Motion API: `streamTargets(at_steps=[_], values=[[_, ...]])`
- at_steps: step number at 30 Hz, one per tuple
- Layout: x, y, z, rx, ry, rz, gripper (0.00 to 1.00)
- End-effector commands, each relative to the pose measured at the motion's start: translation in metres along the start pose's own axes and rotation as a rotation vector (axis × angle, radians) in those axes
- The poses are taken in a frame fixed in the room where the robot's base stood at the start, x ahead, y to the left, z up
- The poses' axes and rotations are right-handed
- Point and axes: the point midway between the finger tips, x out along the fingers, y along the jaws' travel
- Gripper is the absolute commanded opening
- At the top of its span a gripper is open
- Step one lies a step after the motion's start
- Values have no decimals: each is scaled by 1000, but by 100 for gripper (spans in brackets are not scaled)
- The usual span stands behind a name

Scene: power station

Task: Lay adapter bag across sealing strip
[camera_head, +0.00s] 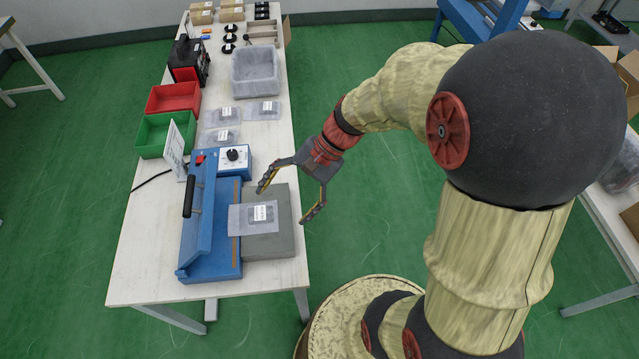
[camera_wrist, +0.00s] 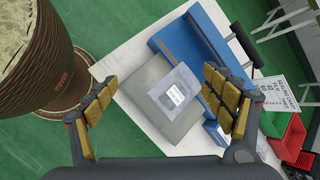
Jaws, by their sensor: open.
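The adapter bag (camera_head: 256,217), a clear pouch with a dark item and a white label, lies on the grey block in front of the blue sealer (camera_head: 213,230). Its left end reaches over the sealing strip (camera_head: 236,222). The sealer's lid, with a black handle, is raised. In the wrist view the bag (camera_wrist: 175,92) lies flat on the grey block, its open end toward the blue sealer (camera_wrist: 185,42). My gripper (camera_head: 290,203) is open and empty above the right side of the block, apart from the bag. Its fingers (camera_wrist: 165,103) frame the bag from above in the wrist view.
The grey block (camera_head: 270,246) fills the table's front right. Further back are several other bags (camera_head: 222,117), a grey bin (camera_head: 256,73), a green bin (camera_head: 166,134), a red bin (camera_head: 173,98) and a black device (camera_head: 190,62). An upright sign (camera_head: 175,144) stands behind the sealer.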

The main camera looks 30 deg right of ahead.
Motion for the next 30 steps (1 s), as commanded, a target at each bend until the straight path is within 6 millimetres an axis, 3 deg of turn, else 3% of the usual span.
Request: streamTargets(at_steps=[1,6,16,21,30], values=[[-12,1,16,-108,56,40,83],[-52,15,51,-451,257,179,83],[-130,33,91,-980,634,368,83],[-148,35,98,-1077,720,402,83],[-150,36,98,-1088,730,409,83]])
